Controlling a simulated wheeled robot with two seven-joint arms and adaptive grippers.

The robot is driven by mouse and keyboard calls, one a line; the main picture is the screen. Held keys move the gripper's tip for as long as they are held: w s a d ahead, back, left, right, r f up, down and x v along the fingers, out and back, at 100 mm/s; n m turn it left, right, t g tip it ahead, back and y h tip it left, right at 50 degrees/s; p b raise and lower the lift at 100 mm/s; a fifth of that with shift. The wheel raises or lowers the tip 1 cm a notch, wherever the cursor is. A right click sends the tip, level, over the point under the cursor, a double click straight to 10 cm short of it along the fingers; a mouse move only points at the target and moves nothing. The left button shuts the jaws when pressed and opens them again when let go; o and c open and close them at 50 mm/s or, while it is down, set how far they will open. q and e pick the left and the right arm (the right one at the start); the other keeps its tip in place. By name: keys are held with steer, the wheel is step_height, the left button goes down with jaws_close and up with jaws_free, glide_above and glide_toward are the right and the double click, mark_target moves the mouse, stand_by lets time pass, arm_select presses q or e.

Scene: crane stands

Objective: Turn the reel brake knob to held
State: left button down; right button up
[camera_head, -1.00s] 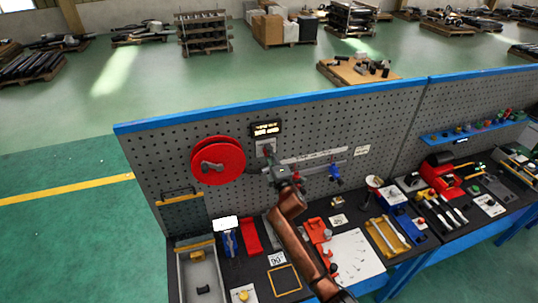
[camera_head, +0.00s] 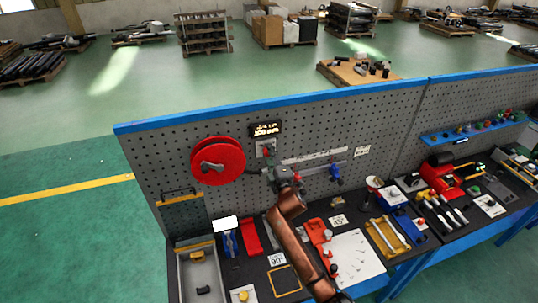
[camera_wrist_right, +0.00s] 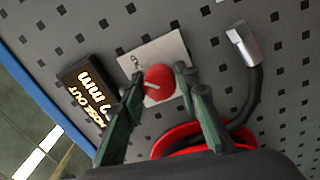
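The reel brake knob (camera_wrist_right: 159,82) is a round red knob with a pale pointer line on a light plate (camera_wrist_right: 168,52) on the pegboard. In the head view the knob (camera_head: 268,150) shows just above my right gripper (camera_head: 276,172). In the wrist view the right gripper's two green fingers (camera_wrist_right: 158,84) stand apart, one on each side of the knob. Contact with it is not clear, and the plate's lettering is too small to read. The red reel (camera_head: 232,160) hangs left of the knob. My left gripper is not in view.
A lit display (camera_head: 266,129) sits above the knob plate. A grey rail (camera_head: 315,156) and a blue part (camera_head: 336,173) are on the board to the right. The bench below carries a grey tray (camera_head: 184,280), a white sheet (camera_head: 358,262) and tools.

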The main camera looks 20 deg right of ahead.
steer(key=o, duration=0.3)
steer(key=shift+o, duration=0.2)
steer(key=shift+s, duration=0.1)
steer(key=s, duration=1.1)
steer(key=shift+s+d+f, duration=0.2)
steer(key=shift+s, duration=0.2)
